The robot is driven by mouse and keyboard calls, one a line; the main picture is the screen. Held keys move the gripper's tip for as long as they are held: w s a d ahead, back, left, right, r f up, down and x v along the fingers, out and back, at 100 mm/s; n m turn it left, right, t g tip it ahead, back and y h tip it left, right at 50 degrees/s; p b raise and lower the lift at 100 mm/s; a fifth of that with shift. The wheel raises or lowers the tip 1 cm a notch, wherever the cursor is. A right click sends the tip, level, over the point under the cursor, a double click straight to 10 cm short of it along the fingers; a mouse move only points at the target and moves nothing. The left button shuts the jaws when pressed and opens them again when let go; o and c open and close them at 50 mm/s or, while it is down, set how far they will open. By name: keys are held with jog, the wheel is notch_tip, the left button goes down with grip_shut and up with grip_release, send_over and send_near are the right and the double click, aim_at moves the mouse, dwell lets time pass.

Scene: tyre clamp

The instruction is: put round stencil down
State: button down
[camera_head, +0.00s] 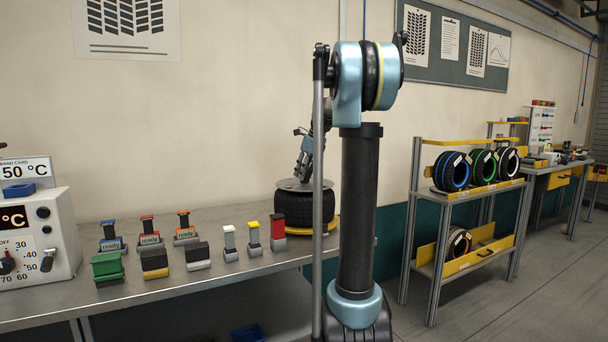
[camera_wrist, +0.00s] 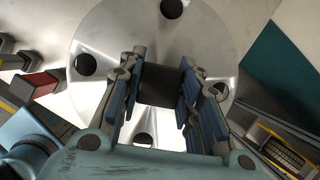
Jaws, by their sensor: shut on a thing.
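The round stencil is a silver metal disc (camera_head: 290,185) with several round holes and a dark central grip. It also shows large in the wrist view (camera_wrist: 120,35). My gripper (camera_head: 303,172) is above the disc, its fingers on both sides of the dark grip (camera_wrist: 162,86) in the wrist view (camera_wrist: 160,90), shut on it. The disc lies level at the top of a black tyre (camera_head: 291,208) on the bench. I cannot tell whether it rests on the tyre or hovers just above. My arm hides part of the tyre's right side.
The metal bench (camera_head: 215,268) holds several coloured clamps and blocks, including a red-topped block (camera_head: 277,229) close left of the tyre. A yellow ring (camera_head: 326,231) is at the tyre's foot. A control box (camera_head: 40,238) stands far left. A tyre rack (camera_head: 470,190) stands right.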

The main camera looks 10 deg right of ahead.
jog(key=shift+f, duration=0.6)
jog(key=c, duration=1.2)
grip_release()
jog(key=shift+o, duration=0.2)
jog(key=shift+r, duration=0.65)
jog(key=v, duration=1.2)
